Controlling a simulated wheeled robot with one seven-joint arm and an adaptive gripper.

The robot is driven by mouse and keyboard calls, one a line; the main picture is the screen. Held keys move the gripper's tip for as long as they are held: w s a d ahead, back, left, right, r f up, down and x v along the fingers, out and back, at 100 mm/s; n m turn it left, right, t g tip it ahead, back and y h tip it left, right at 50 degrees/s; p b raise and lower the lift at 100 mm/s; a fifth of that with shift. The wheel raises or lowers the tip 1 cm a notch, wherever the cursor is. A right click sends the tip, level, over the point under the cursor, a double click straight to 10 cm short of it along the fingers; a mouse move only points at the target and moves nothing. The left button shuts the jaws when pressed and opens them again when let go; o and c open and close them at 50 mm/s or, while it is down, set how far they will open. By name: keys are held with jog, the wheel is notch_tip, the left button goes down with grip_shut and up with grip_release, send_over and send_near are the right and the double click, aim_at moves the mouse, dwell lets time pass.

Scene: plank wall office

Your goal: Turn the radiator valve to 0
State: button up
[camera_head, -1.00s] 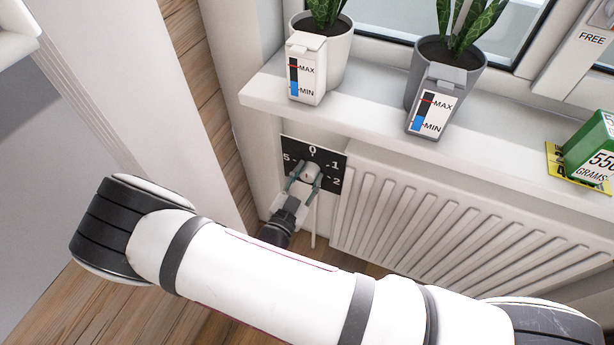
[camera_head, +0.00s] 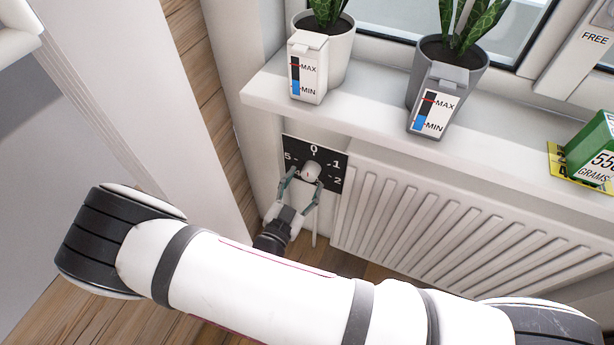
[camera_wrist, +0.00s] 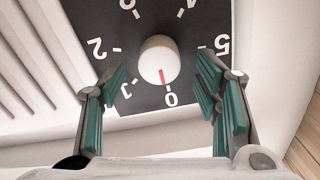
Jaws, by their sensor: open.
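The radiator valve is a white round knob (camera_head: 312,171) on a black dial plate (camera_head: 330,160) with white numbers, left of the radiator. In the wrist view the knob (camera_wrist: 159,60) shows a red mark pointing at the 0 (camera_wrist: 171,98), as closely as I can tell. My gripper (camera_head: 302,178) is open in front of the knob. In the wrist view its green-padded fingers (camera_wrist: 161,80) stand apart on either side, with clear gaps to the knob. Nothing is held.
The ribbed white radiator (camera_head: 420,220) is right of the dial. Above it, the windowsill (camera_head: 385,110) carries two potted plants with level gauges and a green box (camera_head: 592,150). A pale panel (camera_head: 130,90) stands at left; wooden floor shows below.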

jog(key=v, duration=0.9)
jog(key=shift+r, duration=0.1)
jog(key=shift+s, duration=0.15)
